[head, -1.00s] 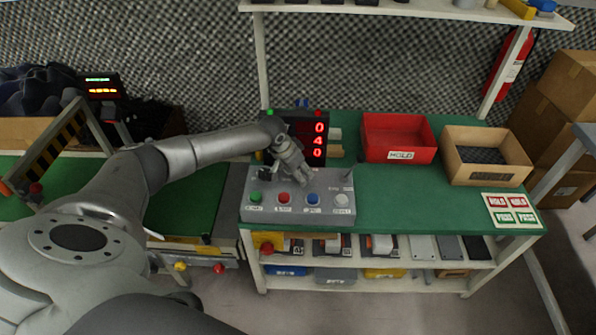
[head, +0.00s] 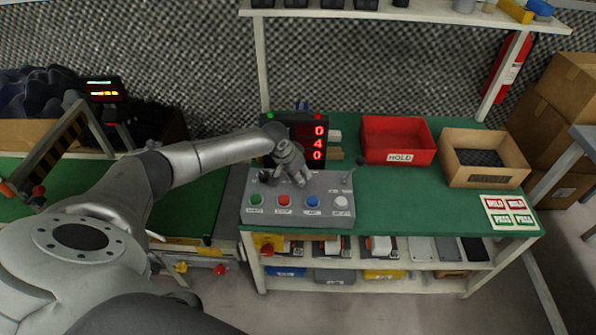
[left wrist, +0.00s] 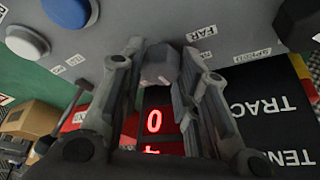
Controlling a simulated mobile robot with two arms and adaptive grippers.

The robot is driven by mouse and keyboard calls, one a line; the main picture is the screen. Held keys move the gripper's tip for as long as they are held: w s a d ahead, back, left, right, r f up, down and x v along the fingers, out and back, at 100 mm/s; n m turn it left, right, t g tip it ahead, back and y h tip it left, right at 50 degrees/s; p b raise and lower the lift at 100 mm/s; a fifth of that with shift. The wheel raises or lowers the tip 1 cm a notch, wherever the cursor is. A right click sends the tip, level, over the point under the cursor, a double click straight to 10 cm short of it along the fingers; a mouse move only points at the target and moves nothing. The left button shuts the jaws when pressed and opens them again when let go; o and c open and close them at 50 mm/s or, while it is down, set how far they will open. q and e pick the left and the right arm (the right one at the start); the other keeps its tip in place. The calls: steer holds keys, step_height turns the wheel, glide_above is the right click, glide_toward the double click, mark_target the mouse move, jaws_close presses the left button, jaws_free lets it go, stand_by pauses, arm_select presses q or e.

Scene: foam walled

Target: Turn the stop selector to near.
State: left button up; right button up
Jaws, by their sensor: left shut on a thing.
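The grey control box (head: 325,190) stands on the green bench top. My left gripper (head: 298,178) reaches down onto its upper face, behind the coloured buttons. In the left wrist view my left gripper (left wrist: 155,85) is shut on a dark grey knob, the stop selector (left wrist: 159,65), with a finger on each side. A FAR label (left wrist: 207,32) lies beside it; smaller labels on its other side are too small to read. Which label the selector points at cannot be told. My right gripper is out of view.
A black knob (head: 268,178) stands left of the gripper. Several push buttons, including a red one (head: 283,201), line the box's front; a small lever (head: 347,177) stands at its right. Behind is a red-digit display (head: 318,143). A red HOLD tray (head: 398,140) stands farther right.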

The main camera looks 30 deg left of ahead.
arm_select(q)
steer(key=n+p, duration=0.1)
steer(key=n+y+p, duration=0.1)
steer(key=p, duration=0.1)
steer(key=n+p, duration=0.1)
steer(key=p, duration=0.1)
steer(key=shift+d+r+n, duration=0.2)
steer(key=shift+r+n, duration=0.05)
steer(key=shift+n, duration=0.15)
steer(key=shift+f+n+y+p, duration=0.1)
steer(key=shift+n+y+p, duration=0.5)
steer(key=shift+n+p, duration=0.45)
steer(key=shift+f+n+g+y+p, duration=0.1)
steer(key=shift+n+g+y+p, duration=0.25)
steer(key=shift+n, duration=0.6)
steer(key=o, duration=1)
steer(key=v, duration=1.2)
